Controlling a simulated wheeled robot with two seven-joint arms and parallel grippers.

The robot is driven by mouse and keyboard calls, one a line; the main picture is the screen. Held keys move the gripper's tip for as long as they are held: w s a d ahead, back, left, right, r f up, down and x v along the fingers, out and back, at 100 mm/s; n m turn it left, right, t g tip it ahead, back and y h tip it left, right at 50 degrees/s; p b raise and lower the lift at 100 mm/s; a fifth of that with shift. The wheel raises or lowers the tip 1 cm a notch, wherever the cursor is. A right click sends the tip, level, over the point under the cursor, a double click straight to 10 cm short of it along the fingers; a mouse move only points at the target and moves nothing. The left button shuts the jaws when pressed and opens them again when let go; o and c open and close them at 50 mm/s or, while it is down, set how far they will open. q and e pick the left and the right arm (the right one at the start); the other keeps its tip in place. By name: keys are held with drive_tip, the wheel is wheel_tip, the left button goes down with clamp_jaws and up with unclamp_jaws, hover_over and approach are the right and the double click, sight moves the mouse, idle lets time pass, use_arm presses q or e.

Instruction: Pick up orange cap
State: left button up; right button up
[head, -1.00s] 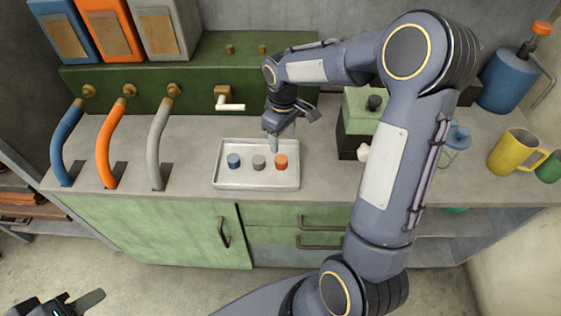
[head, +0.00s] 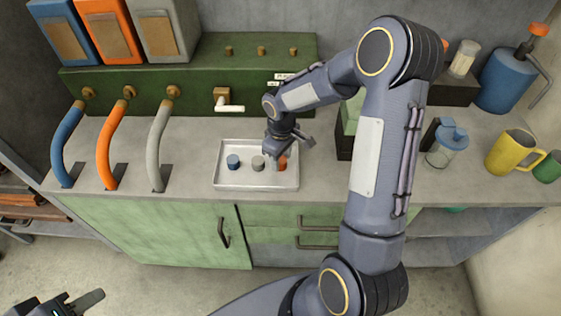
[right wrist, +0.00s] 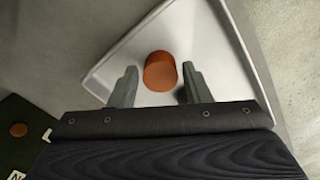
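The orange cap (head: 282,164) stands in the white tray (head: 257,188) on the counter, at the right of a row of caps, partly hidden by my right gripper in the head view. In the right wrist view the orange cap (right wrist: 160,71) lies between the two fingertips of my right gripper (right wrist: 158,80), which is open, with a gap on both sides of the cap. The right gripper (head: 278,156) is low over the tray. My left gripper (head: 80,303) shows only in part at the lower left corner of the head view, away from the counter.
A blue cap (head: 233,161) and a grey cap (head: 258,163) stand in the tray to the left of the orange one. A green box with knobs (head: 150,118) is behind. A lidded jar (head: 440,152) and a yellow mug (head: 508,152) stand at the right.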

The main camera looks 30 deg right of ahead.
drive_tip(key=c, duration=0.6)
drive_tip(key=shift+c, duration=0.2)
drive_tip(key=shift+r, duration=0.1)
drive_tip(key=shift+r, duration=0.5)
drive_tip(key=s+a+r+b, duration=0.2)
drive_tip(key=s+a+r, duration=0.1)
drive_tip(key=a+r, duration=0.9)
drive_tip(key=shift+a, duration=0.85)
